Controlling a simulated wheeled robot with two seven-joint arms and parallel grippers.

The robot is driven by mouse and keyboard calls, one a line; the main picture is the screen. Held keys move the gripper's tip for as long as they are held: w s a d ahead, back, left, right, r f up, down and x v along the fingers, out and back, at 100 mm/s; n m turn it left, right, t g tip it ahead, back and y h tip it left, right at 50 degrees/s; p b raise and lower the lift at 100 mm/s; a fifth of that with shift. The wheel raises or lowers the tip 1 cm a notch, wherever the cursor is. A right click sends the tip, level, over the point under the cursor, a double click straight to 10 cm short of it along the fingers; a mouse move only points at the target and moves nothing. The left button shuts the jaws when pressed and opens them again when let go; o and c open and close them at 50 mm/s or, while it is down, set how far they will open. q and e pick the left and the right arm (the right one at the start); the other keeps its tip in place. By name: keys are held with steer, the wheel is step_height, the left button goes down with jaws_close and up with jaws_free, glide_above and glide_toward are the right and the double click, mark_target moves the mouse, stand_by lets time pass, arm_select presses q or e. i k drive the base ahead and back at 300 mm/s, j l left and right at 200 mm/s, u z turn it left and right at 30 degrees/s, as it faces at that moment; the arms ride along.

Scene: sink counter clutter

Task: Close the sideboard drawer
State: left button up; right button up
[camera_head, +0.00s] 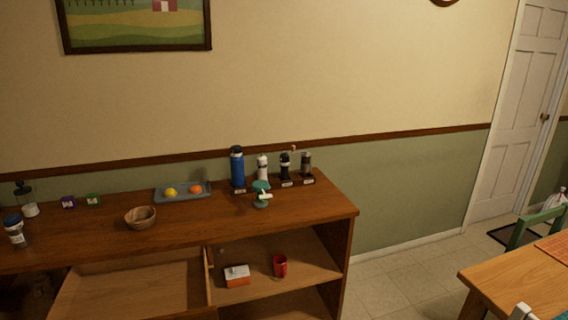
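The wooden sideboard (190,230) stands along the wall at the left and middle of the head view. Neither of my grippers is in view.
A wooden bowl (140,217), a grey tray (182,192) with fruit, and a blue bottle (237,168) stand on top. A red mug (280,266) and an orange-white box (237,276) sit on the open shelf. A table (520,285) is at right; floor (400,275) between is clear.

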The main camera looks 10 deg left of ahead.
mark_target(175, 284)
steer(key=u, duration=1.65)
